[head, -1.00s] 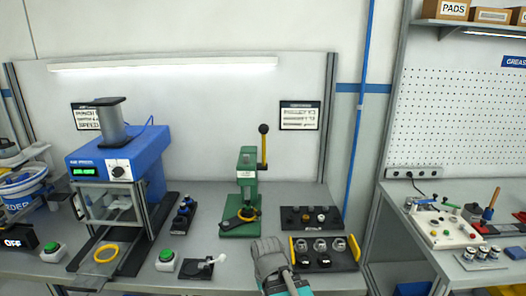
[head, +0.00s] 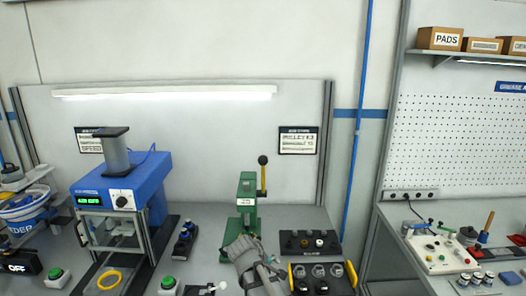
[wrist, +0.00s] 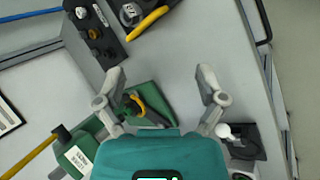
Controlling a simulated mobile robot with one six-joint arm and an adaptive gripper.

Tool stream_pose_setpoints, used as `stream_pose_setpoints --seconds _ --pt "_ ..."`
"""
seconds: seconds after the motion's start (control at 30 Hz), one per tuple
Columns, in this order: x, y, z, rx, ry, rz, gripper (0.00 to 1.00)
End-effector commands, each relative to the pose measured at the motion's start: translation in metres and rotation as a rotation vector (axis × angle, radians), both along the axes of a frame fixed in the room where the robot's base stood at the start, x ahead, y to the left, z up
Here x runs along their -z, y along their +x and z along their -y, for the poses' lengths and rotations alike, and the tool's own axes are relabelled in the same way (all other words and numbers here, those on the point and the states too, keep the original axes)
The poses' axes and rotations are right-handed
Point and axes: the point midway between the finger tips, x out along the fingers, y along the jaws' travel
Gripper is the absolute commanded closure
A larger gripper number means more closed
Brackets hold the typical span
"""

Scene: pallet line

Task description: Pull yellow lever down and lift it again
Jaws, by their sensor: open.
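The yellow lever (head: 263,180) stands upright on the right side of a green press (head: 246,190), with a black ball knob (head: 262,160) on top. In the wrist view the yellow lever (wrist: 32,157) lies at the lower left, its knob end out of frame, beside the green press (wrist: 78,158). My gripper (head: 240,244) is in front of the press, low over its base and apart from the lever. In the wrist view its fingers (wrist: 161,75) are spread with nothing between them.
A black tray with knobs (head: 310,243) and a yellow-sided tray (head: 350,275) lie right of the press. A blue machine (head: 122,190) with a yellow ring (head: 109,279) in front stands left. The space above the lever is clear.

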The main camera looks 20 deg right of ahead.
Motion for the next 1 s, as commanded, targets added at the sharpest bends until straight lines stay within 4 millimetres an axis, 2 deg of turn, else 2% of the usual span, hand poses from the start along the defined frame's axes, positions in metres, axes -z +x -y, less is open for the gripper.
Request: stream_pose_setpoints --seconds 0.03,0.33,0.6,0.7,0.8,1.0 --pt "-0.025 0.015 0.0 -0.061 -0.07 -0.009 0.11" --pt "-0.125 0.081 -0.003 -0.406 -0.523 -0.111 0.11" --pt "-0.221 0.135 -0.032 -0.655 -0.955 -0.271 0.11" --pt "-0.25 0.15 -0.044 -0.715 -1.09 -0.334 0.11" --pt "-0.269 0.16 -0.055 -0.756 -1.191 -0.384 0.11" --pt "-0.284 0.167 -0.064 -0.785 -1.281 -0.433 0.11"
